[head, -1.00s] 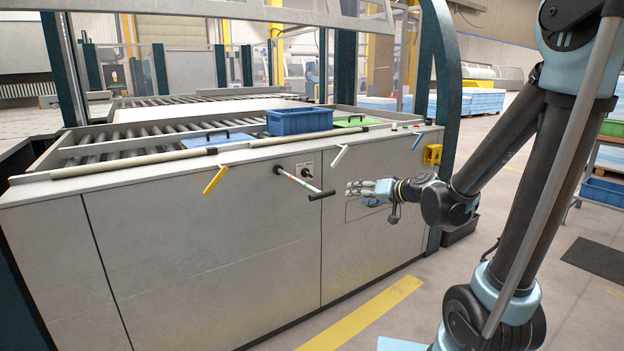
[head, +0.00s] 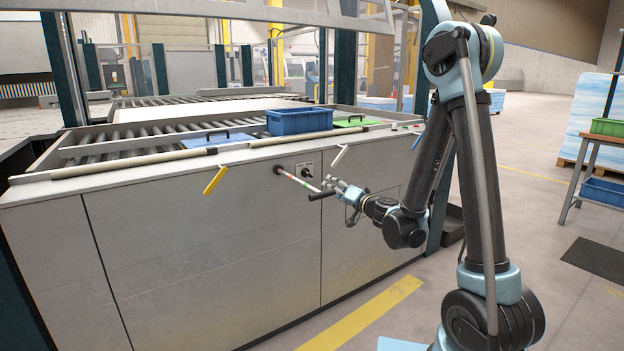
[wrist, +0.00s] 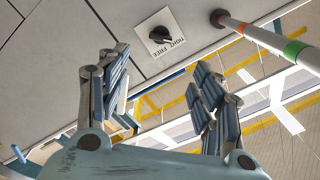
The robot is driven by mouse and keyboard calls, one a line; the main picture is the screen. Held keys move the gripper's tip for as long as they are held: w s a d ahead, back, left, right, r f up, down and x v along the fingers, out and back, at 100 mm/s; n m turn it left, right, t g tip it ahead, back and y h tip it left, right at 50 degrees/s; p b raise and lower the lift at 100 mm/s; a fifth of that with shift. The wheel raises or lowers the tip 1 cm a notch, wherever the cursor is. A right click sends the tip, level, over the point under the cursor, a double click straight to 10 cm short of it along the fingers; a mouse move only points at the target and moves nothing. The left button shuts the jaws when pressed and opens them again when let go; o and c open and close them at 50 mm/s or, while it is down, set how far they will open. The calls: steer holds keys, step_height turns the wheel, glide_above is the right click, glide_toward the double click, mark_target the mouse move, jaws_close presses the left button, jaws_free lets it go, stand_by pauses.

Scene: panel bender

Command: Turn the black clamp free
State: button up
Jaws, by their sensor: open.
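The black clamp (head: 306,172) is a small knob on a white plate on the front panel of the machine. In the wrist view the black clamp (wrist: 160,36) shows above and between my fingers, on a plate lettered TIGHT and FREE; its pointer direction is hard to read. My gripper (head: 338,186) is open and empty, in front of the panel, to the right of and below the clamp. In the wrist view my gripper (wrist: 160,68) has its fingers spread wide, with a gap between them and the clamp.
A white rod with coloured bands (head: 294,178) sticks out of the panel left of the clamp; its black end lies close to my fingers in the head view. A yellow lever (head: 215,180), a white lever (head: 340,157) and a blue lever (head: 417,141) hang along the table edge.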

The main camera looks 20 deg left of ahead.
mark_target(310, 175)
steer(key=x, duration=1.6)
steer(key=shift+w+a, duration=0.25)
steer(key=c, duration=1.1)
steer(key=shift+o, duration=0.2)
steer(key=shift+d, duration=0.25)
steer(key=shift+a, duration=0.15)
